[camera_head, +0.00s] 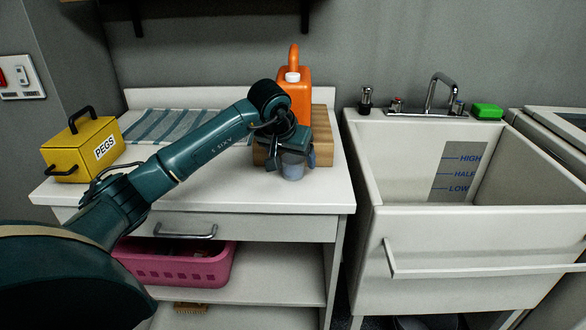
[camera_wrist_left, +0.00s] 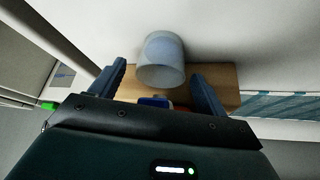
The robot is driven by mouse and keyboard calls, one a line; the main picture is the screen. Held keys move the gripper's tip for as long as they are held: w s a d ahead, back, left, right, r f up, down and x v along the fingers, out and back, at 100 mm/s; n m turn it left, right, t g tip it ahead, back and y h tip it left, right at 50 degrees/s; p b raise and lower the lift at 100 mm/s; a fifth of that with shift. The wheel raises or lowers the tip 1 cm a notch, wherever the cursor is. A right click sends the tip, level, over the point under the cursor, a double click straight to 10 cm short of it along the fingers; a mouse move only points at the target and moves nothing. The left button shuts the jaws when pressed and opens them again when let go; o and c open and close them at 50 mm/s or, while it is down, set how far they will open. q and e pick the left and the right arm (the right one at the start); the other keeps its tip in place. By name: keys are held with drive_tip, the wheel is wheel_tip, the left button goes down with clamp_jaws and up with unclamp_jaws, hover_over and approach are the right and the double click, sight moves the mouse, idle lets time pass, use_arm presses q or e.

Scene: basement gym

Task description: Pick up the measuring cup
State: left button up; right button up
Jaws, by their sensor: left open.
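The measuring cup (camera_head: 292,165) is a small translucent bluish-grey cup at the front of the wooden board on the white counter. In the left wrist view the cup (camera_wrist_left: 161,60) lies ahead of and between the two fingers. My left gripper (camera_head: 290,155) is right over and around the cup in the head view, and it hides the cup's upper part. In the wrist view its fingers (camera_wrist_left: 160,80) stand apart with a gap on each side of the cup. My right gripper is in neither view.
An orange jug (camera_head: 295,90) stands behind the gripper on the wooden board (camera_head: 326,140). A yellow pegs box (camera_head: 84,150) and striped towel (camera_head: 160,125) are on the counter's left. A sink (camera_head: 400,165) with a green sponge (camera_head: 487,111) is to the right. A pink basket (camera_head: 175,266) sits below.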

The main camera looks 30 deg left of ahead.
use_arm(q)
drive_tip(key=shift+c, duration=0.4)
drive_tip(key=c, duration=1.1)
drive_tip(key=shift+r, duration=0.1)
